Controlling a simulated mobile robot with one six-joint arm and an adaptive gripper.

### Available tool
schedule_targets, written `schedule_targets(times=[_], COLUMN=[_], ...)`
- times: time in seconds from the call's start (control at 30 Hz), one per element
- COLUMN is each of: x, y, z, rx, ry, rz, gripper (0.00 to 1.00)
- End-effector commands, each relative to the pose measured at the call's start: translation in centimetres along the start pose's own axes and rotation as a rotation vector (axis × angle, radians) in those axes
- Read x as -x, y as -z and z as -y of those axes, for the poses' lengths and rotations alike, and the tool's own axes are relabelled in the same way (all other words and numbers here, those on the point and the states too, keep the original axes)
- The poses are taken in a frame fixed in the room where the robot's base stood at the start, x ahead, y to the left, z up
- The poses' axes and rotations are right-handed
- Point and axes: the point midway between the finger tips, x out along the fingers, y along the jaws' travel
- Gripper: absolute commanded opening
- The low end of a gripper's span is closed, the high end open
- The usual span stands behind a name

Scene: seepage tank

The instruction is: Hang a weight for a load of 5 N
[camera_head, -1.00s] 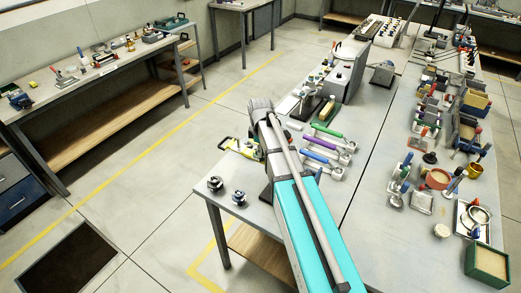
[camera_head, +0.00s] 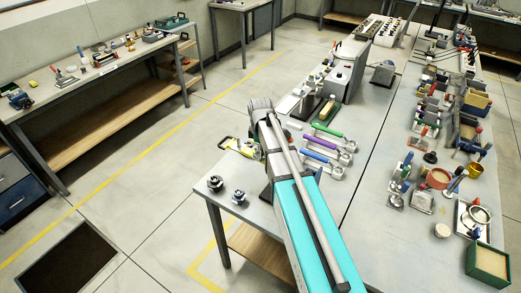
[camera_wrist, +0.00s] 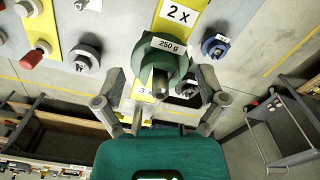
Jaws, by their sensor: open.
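In the wrist view a green weight (camera_wrist: 163,64) labelled 250 g stands between the spread fingers of my gripper (camera_wrist: 161,95). My gripper is open, with a visible gap to the weight on each side. Whether either finger touches the weight lower down cannot be told. A blue weight (camera_wrist: 215,46) is to the right, and a grey-and-dark weight (camera_wrist: 86,58) is to the left. A dark round piece (camera_wrist: 187,90) is partly hidden behind the right finger. In the head view my arm hides my gripper and the green weight.
A yellow strip with a "2 X" label (camera_wrist: 180,14) lies behind the green weight. A red-ended knob (camera_wrist: 31,60) is at the left. In the head view two dark knobs (camera_head: 215,183) (camera_head: 239,197) stand near the table edge, and coloured-handled tools (camera_head: 322,146) lie right of my arm.

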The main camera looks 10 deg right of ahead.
Motion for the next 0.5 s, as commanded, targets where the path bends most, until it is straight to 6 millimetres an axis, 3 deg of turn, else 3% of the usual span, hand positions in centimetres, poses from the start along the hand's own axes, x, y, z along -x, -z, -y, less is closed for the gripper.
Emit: schedule_targets(times=[0.5], x=[3.4], y=[0.0], z=[0.0], rx=[0.000], ry=[0.000], rz=[0.000], gripper=[0.90])
